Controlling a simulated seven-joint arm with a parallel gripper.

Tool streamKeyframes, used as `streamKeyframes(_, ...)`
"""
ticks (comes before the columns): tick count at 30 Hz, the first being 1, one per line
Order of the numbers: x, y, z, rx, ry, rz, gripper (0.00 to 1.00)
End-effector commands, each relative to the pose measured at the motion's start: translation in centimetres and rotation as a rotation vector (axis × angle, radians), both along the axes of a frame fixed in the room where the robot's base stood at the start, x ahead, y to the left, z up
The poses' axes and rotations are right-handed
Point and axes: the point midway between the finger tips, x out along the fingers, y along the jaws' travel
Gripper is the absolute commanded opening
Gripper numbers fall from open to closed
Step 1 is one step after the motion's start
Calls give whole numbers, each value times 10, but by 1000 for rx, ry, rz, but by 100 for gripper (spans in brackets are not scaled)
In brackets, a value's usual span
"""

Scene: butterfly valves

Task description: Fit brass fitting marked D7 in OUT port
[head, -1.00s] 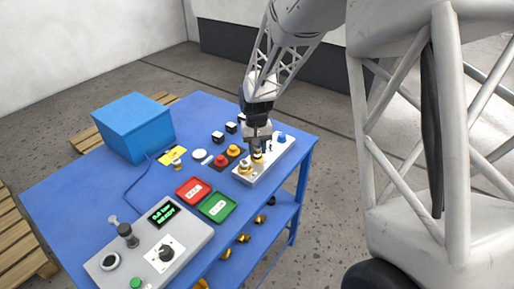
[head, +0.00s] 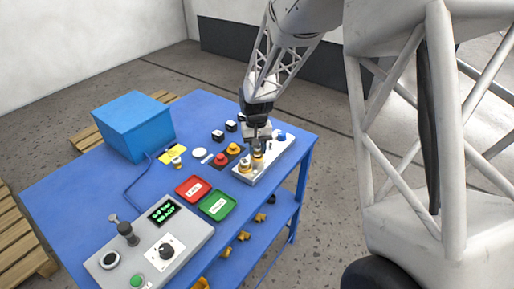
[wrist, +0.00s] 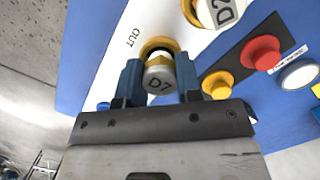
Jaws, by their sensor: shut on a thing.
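The brass fitting marked D7 (wrist: 158,79) is between the two fingers of my gripper (wrist: 160,85) in the wrist view, its label facing the camera. My gripper (head: 257,150) is shut on it. The fitting stands at a yellow ring, the port (wrist: 158,44) beside the printed word OUT (wrist: 133,38) on the white block (wrist: 95,60). Whether it is seated in the port or only rests at its mouth I cannot tell. In the head view the white block (head: 268,166) lies below my gripper. A second fitting, marked D2 (wrist: 222,12), stands in the neighbouring yellow port.
Red and yellow buttons (head: 220,159) sit left of the block. A red tray (head: 193,189) and a green tray (head: 217,205) lie in front. A blue knob (head: 281,136) is at the block's far end. A control box (head: 150,250) and a blue box (head: 134,126) stand further left.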

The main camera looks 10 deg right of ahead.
Motion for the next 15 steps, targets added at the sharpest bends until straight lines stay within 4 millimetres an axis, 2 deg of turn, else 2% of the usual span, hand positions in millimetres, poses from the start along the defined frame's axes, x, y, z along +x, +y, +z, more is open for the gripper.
streamKeyframes(15, 0, 0, -3, 0, 0, 0, 13)
